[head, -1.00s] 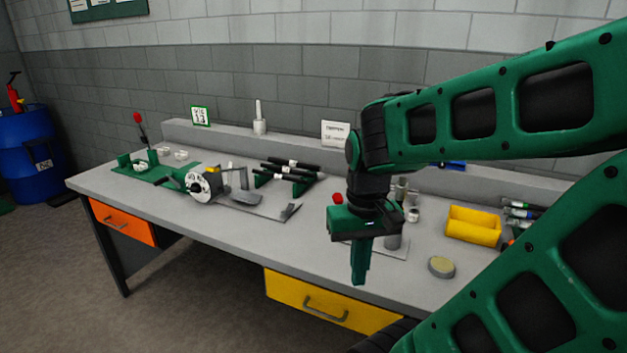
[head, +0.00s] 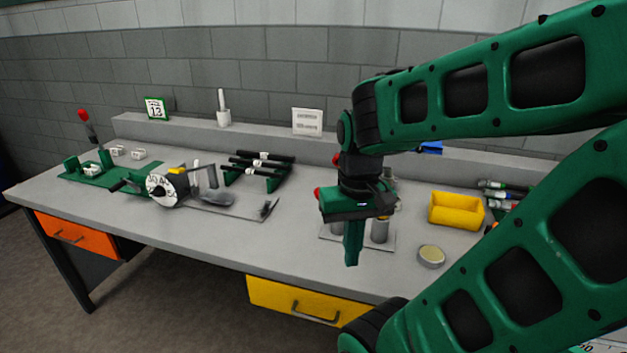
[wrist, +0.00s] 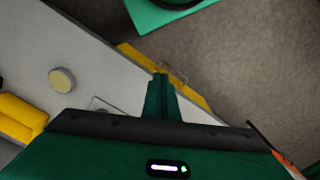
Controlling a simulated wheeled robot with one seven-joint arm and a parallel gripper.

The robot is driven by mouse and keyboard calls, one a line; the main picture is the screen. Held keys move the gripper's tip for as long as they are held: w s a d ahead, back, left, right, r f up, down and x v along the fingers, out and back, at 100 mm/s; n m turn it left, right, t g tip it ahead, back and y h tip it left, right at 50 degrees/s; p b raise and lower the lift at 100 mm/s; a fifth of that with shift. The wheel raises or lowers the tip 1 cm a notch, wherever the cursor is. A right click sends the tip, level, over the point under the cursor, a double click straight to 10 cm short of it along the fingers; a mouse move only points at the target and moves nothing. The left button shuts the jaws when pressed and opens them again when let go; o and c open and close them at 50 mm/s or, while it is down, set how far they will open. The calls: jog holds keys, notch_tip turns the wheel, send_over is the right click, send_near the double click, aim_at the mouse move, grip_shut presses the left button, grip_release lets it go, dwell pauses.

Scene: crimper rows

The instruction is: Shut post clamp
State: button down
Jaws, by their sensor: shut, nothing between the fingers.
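My gripper (head: 351,262) is shut and empty, pointing down in front of a pale plate (head: 392,246) on the workbench. Grey upright posts (head: 380,231) stand on the plate, partly hidden behind my gripper. A red knob (head: 317,192) shows just left of my gripper; I take this fixture to be the post clamp, but its jaw and lever are hidden, so I cannot tell whether it is open. In the wrist view my closed fingers (wrist: 160,76) reach toward the bench's front edge, above the yellow drawer, and no clamp is visible.
The bench (head: 215,240) holds a yellow bin (head: 456,210) and a round tin (head: 431,256) at right. A dial device (head: 168,187), black rods on a rack (head: 262,160) and a red-knobbed lever on a green mat (head: 88,125) stand left. The front strip left of my gripper is clear.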

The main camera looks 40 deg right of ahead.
jog(key=w+a+r+n+t+h, duration=0.1)
jog(key=w+a+r+n+t, duration=0.15)
jog(key=w, duration=0.65)
jog(key=w+a+r+n+t, duration=0.2)
jog(key=w+a+n, duration=0.1)
jog(key=w, duration=0.7)
jog(key=w+d+r+m+g+h, duration=0.2)
jog(key=w+d+r+m, duration=0.15)
jog(key=d, duration=0.45)
jog(key=w+d+r+m+g+h, duration=0.15)
jog(key=w+d+r, duration=0.3)
jog(key=d, duration=0.45)
notch_tip(320, 180, down, 12)
jog(key=s+d, duration=0.1)
jog(key=d, duration=0.1)
jog(key=shift+s+r+m, duration=0.15)
jog(key=shift+s+m, duration=0.15)
jog(key=shift+m, duration=0.15)
